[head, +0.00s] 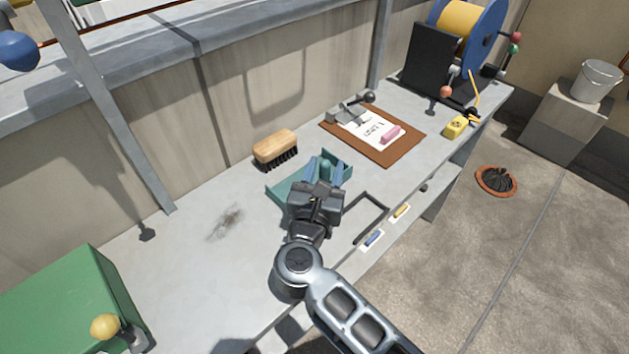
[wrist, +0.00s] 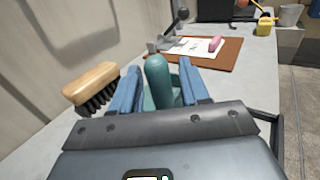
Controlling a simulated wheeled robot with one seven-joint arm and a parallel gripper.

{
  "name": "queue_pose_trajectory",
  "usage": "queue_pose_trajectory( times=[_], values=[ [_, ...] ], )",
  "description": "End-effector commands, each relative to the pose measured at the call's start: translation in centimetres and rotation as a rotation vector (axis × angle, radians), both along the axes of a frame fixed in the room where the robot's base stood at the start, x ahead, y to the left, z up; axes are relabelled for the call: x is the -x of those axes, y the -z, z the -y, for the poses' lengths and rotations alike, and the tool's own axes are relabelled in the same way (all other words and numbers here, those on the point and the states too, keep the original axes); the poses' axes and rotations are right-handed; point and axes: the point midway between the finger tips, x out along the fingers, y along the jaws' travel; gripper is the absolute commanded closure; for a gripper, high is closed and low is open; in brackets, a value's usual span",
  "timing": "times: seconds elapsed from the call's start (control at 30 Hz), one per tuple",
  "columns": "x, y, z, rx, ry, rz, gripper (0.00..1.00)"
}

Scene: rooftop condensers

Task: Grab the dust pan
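The teal dust pan (head: 283,190) lies on the grey bench in the head view, partly hidden under my gripper (head: 325,158). In the wrist view, its upright rounded teal handle (wrist: 158,84) stands between the two blue fingers of my gripper (wrist: 160,68). The fingers are spread, one on each side of the handle, and do not appear closed on it. The lower part of the handle is hidden behind the gripper body in the wrist view.
A wooden brush (head: 275,147) lies just behind and left of the pan. A clipboard (head: 405,143) with paper and a pink eraser is to the right. A black bracket handle (head: 372,208) sits by the front edge. A green box (head: 75,300) stands at lower left.

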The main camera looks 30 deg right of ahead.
Motion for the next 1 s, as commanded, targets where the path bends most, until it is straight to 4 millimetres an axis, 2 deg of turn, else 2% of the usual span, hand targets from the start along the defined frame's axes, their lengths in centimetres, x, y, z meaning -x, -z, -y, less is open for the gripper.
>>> queue_pose_trajectory(
  times=[0.07,0.47,1.0],
  values=[
    [0.02,0.00,-0.01,0.000,0.000,0.000,0.63],
    [0.02,-0.01,-0.02,0.000,0.000,0.000,1.00],
    [0.02,-0.39,-0.01,0.001,0.000,0.001,1.00]
  ],
)
